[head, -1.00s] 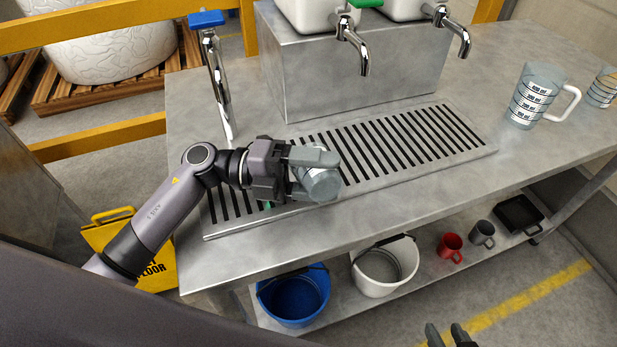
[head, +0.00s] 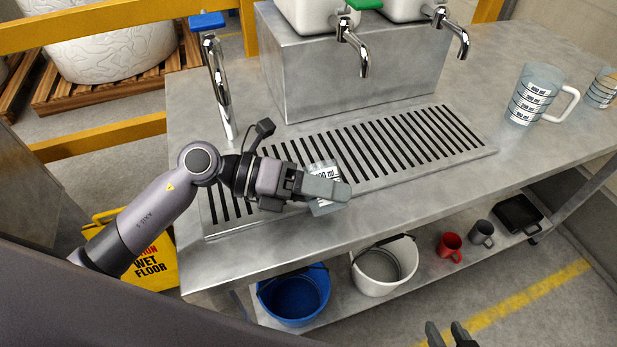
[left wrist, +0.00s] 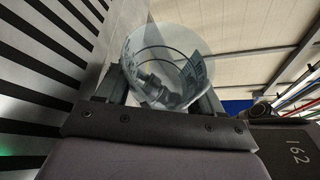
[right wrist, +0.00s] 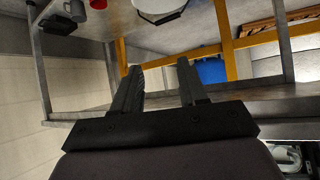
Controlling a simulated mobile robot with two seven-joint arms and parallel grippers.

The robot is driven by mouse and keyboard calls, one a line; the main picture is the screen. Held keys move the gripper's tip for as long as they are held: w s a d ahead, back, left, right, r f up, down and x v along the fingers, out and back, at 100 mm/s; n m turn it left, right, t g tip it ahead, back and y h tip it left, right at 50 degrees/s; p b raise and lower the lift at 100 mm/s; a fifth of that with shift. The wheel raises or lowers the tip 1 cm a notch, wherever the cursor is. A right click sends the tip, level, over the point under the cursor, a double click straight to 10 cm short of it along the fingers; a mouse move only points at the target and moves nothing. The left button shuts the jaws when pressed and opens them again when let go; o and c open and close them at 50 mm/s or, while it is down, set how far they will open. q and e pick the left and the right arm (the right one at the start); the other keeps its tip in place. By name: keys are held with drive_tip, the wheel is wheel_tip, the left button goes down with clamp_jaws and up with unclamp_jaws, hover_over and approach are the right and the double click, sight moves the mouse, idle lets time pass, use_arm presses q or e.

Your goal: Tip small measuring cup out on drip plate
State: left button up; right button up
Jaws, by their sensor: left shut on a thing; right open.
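The small measuring cup (head: 324,170) is clear with printed marks and is in my left gripper (head: 325,188) above the drip plate. Its printing shows in the head view, partly hidden by the fingers. The left wrist view shows its round rim and see-through wall (left wrist: 165,65) between the fingers; its exact tilt and any contents are hard to tell. The slotted metal drip plate (head: 420,171) lies on the bench, and its dark slots fill the left of the left wrist view. My right gripper (head: 448,334) is open and empty, low in front of the bench.
Taps (head: 360,55) on a steel box stand behind the plate, and a blue-handled tap (head: 220,85) stands at the left. A larger measuring jug (head: 533,95) stands at right. Buckets (head: 292,297) and mugs (head: 449,247) sit on the lower shelf.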

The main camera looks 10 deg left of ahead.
use_arm(q)
drive_tip(key=shift+r+m+y, duration=0.3)
drive_tip(key=shift+r+m, duration=0.1)
drive_tip(key=shift+m, duration=0.1)
drive_tip(key=shift+f+m+t+y, duration=0.4)
drive_tip(key=shift+r+m+p, duration=0.3)
drive_tip(key=shift+r+p, duration=0.15)
drive_tip(key=shift+p, duration=0.35)
drive_tip(key=shift+s+d+r+m+t+y+p, duration=0.1)
drive_tip(key=shift+s+r+m+t+y+p, duration=0.05)
drive_tip(key=shift+m+t+y+p, duration=0.2)
drive_tip(key=shift+s+d+f, duration=0.15)
drive_tip(key=shift+s+f, duration=0.05)
drive_tip(key=shift+f, duration=0.1)
drive_tip(key=shift+s+d+f+m+p, duration=0.15)
drive_tip(key=shift+s+m+p, duration=0.1)
drive_tip(key=shift+m+p, duration=0.15)
drive_tip(key=s+f+m+t+y+p, duration=0.1)
drive_tip(key=p, duration=0.1)
drive_tip(key=s+d+m+t+y+p, duration=0.1)
drive_tip(key=shift+d+f+p, duration=0.25)
drive_tip(key=shift+f+p, duration=0.1)
drive_tip(key=shift+s+d+f+m+t+y+p, duration=0.25)
drive_tip(key=shift+s+f+m+t+y+p, duration=0.15)
drive_tip(key=shift+m+p, duration=0.3)
use_arm(e)
wheel_tip(320, 180, up, 8)
drive_tip(key=shift+s+d, duration=0.2)
drive_tip(key=shift+d, duration=0.05)
drive_tip(key=shift+f, duration=0.1)
